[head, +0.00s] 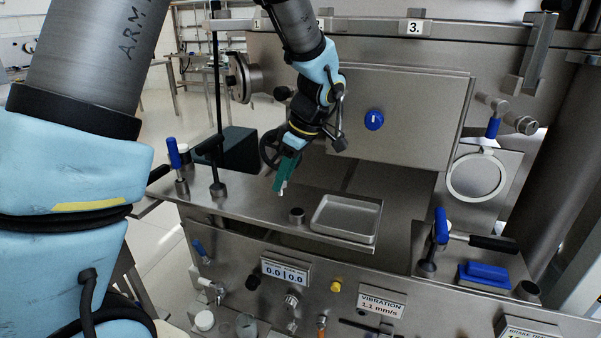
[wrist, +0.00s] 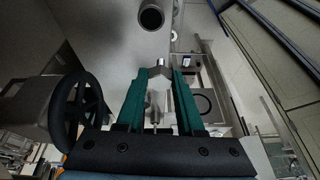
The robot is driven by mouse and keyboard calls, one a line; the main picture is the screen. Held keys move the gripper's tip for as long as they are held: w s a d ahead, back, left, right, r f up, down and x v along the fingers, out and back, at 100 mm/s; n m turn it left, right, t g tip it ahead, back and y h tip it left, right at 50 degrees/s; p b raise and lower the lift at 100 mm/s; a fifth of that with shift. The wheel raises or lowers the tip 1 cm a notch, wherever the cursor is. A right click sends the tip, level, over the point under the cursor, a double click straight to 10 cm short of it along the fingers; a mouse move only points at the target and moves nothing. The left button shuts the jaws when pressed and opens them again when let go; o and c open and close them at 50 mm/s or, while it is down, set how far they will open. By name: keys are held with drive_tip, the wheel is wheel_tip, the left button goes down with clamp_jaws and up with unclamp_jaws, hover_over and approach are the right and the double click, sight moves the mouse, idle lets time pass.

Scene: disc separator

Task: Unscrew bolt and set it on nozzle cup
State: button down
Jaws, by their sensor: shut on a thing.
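My gripper (head: 281,184) is above the metal shelf, with its green fingers pointing down. It is shut on a small silver bolt (wrist: 159,64), which shows between the fingertips in the wrist view; in the head view only a small pale tip shows below the fingers. A short round metal cup, which looks like the nozzle cup (head: 297,215), stands on the shelf just right of and below my gripper. The cup's round open end also shows in the wrist view (wrist: 151,17), ahead of the fingertips and apart from them.
A shallow rectangular metal tray (head: 346,219) lies right of the cup on the shelf (head: 250,208). A blue-handled clamp (head: 174,156) stands at the left. A black handwheel (wrist: 78,108) is close to my gripper. A steel housing (head: 405,115) rises behind.

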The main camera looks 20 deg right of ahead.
drive_tip(key=shift+n+t, duration=0.3)
drive_tip(key=shift+n, duration=0.2)
drive_tip(key=d, duration=0.1)
drive_tip(key=s+d+r, duration=0.1)
drive_tip(key=d, duration=0.1)
drive_tip(key=shift+s+d+r, duration=0.2)
drive_tip(key=shift+s+r, duration=0.1)
drive_tip(key=shift+r, duration=0.05)
drive_tip(key=shift+r+b, duration=0.1)
drive_tip(key=shift+b, duration=0.2)
drive_tip(key=b, duration=0.5)
hover_over(297, 213)
drive_tip(key=shift+s+d+f, duration=0.1)
drive_tip(key=shift+d+f, duration=0.15)
drive_tip(key=shift+f, duration=1.15)
drive_tip(key=shift+s+d+f, duration=0.1)
drive_tip(key=shift+d+f, duration=0.1)
drive_tip(key=shift+f, duration=1.15)
drive_tip(key=shift+f+b, duration=0.85)
drive_tip(key=shift+f, duration=0.1)
drive_tip(key=shift+f+b, duration=0.6)
drive_tip(key=shift+f, duration=0.1)
drive_tip(key=shift+f, duration=0.15)
drive_tip(key=c, duration=0.6)
unclamp_jaws()
drive_tip(key=shift+o, duration=0.8)
drive_tip(key=shift+a+f, duration=0.1)
drive_tip(key=shift+f, duration=0.05)
